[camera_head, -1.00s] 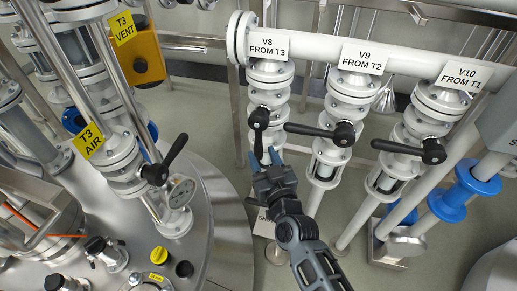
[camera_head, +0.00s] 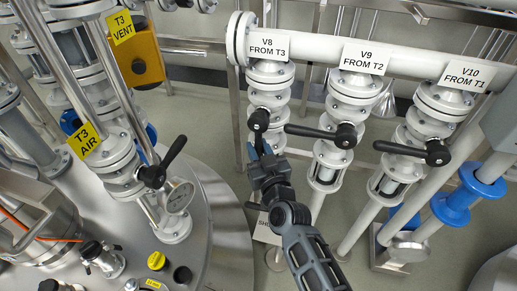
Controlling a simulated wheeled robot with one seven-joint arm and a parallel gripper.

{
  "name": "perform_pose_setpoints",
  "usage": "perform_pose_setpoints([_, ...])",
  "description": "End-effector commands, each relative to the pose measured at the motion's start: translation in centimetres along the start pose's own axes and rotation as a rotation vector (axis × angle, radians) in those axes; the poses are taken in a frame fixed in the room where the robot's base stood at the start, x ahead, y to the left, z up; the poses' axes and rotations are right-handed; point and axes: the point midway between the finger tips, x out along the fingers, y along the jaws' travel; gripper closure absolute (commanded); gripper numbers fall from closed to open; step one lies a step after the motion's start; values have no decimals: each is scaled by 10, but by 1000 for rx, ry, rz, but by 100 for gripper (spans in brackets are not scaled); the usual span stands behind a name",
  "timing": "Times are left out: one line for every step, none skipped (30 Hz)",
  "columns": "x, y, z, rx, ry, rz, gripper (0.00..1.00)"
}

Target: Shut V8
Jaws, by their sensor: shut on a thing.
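Valve V8 (camera_head: 268,93) is the leftmost of the white valves hanging under the horizontal pipe, below its label "V8 FROM T3" (camera_head: 270,46). Its black lever handle (camera_head: 259,119) points down along the vertical pipe. My gripper (camera_head: 260,146) is at the lower end of this handle and is shut on it. The fingers and the handle's end overlap, so the exact grip is partly hidden.
Valve V9 (camera_head: 351,91) and valve V10 (camera_head: 443,105) stand to the right, their black levers pointing left across their pipes. V9's lever tip comes near V8. A steel tank (camera_head: 225,235) with a T3 AIR lever (camera_head: 170,160) is at left.

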Motion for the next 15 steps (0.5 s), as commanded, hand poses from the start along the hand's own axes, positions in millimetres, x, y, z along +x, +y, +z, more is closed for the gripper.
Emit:
perform_pose_setpoints([0,0,0,0,0,0,91])
perform_pose_setpoints([0,0,0,0,0,0,94])
perform_pose_setpoints([0,0,0,0,0,0,97])
perform_pose_setpoints([0,0,0,0,0,0,100])
perform_pose_setpoints([0,0,0,0,0,0,100])
perform_pose_setpoints([0,0,0,0,0,0,100])
perform_pose_setpoints([0,0,0,0,0,0,100])
perform_pose_setpoints([0,0,0,0,0,0,100])
perform_pose_setpoints([0,0,0,0,0,0,100])
perform_pose_setpoints([0,0,0,0,0,0,100])
perform_pose_setpoints([0,0,0,0,0,0,100])
perform_pose_setpoints([0,0,0,0,0,0,100])
perform_pose_setpoints([0,0,0,0,0,0,100])
perform_pose_setpoints([0,0,0,0,0,0,100])
perform_pose_setpoints([0,0,1,2,1,0,100])
